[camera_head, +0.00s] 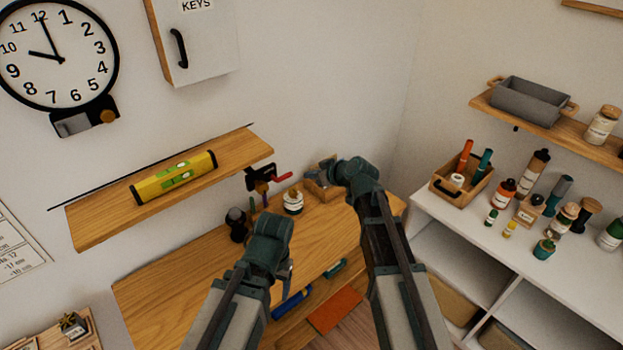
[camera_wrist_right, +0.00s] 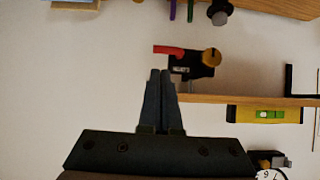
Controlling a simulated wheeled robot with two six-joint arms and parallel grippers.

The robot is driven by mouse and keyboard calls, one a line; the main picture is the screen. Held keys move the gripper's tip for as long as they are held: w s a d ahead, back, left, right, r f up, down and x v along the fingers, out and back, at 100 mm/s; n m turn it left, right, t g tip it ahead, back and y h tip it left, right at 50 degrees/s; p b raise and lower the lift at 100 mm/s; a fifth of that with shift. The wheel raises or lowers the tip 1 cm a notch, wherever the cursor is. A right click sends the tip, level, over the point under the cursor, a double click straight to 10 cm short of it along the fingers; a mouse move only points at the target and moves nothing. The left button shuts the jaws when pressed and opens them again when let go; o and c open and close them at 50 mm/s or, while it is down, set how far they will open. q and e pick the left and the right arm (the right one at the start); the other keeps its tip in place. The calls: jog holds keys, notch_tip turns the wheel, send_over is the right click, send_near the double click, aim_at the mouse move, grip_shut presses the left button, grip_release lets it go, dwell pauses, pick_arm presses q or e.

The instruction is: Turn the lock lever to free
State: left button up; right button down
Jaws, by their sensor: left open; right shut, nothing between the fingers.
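The lock lever is red (camera_wrist_right: 168,50), on a small dark fixture with a brass knob (camera_wrist_right: 211,57), in the right wrist view. The fixture is by the right end of the wall shelf. In the head view the red lever (camera_head: 282,177) points out to the right. My right gripper (camera_wrist_right: 160,73) is shut and empty, its tips close to the lever in the right wrist view; I cannot tell whether they touch it. In the head view its fingers are mostly hidden behind my wrist. My left gripper (camera_head: 268,244) is open, low over the wooden bench, apart from the lever.
A yellow level (camera_head: 174,178) lies on the wall shelf (camera_head: 95,221). On the bench (camera_head: 170,283) stand a white jar (camera_head: 293,203), a dark round-topped object (camera_head: 237,222) and a small wooden box (camera_head: 317,186). A white unit with bottles stands at right.

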aim_at(289, 175)
jog(key=b+x, duration=0.5)
jog(key=x, duration=0.5)
jog(key=shift+w+a+f, duration=0.15)
jog(key=shift+w+f, duration=0.05)
jog(key=shift+w, duration=0.05)
